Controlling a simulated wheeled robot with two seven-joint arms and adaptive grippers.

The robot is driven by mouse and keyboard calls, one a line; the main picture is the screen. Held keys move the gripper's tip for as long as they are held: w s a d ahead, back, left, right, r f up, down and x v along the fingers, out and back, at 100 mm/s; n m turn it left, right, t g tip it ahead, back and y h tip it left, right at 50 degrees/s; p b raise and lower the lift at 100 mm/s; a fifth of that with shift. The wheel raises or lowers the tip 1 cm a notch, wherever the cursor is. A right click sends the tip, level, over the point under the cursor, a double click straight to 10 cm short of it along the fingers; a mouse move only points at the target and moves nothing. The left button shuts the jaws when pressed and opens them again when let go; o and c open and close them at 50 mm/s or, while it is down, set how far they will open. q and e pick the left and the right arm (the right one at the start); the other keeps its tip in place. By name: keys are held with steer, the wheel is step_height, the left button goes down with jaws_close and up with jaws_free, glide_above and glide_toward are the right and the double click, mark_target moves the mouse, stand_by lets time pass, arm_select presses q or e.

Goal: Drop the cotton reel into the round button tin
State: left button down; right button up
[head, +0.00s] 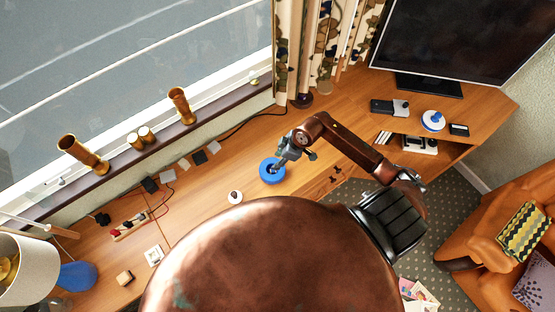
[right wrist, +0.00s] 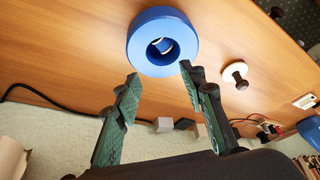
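The blue round tin (head: 272,178) stands on the wooden desk, and it shows large in the right wrist view (right wrist: 140,40) as a thick blue ring with a round opening. A small pale-and-dark thing (right wrist: 161,46) lies inside the opening; it may be the cotton reel, but it is too small to be sure. My right gripper (head: 279,164) is over the tin. In the right wrist view, my right gripper's fingers (right wrist: 158,73) are apart with nothing between them, tips near the tin's rim. My left gripper is not in view.
A white disc with a dark knobbed piece (head: 235,197) sits left of the tin, also in the right wrist view (right wrist: 236,75). Cables and small boxes (head: 168,176) lie by the sill. A television (head: 450,40) and a white disc with a blue top (head: 433,121) stand at right.

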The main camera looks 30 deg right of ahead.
steer(key=v, duration=1.1)
steer(key=shift+d, duration=0.1)
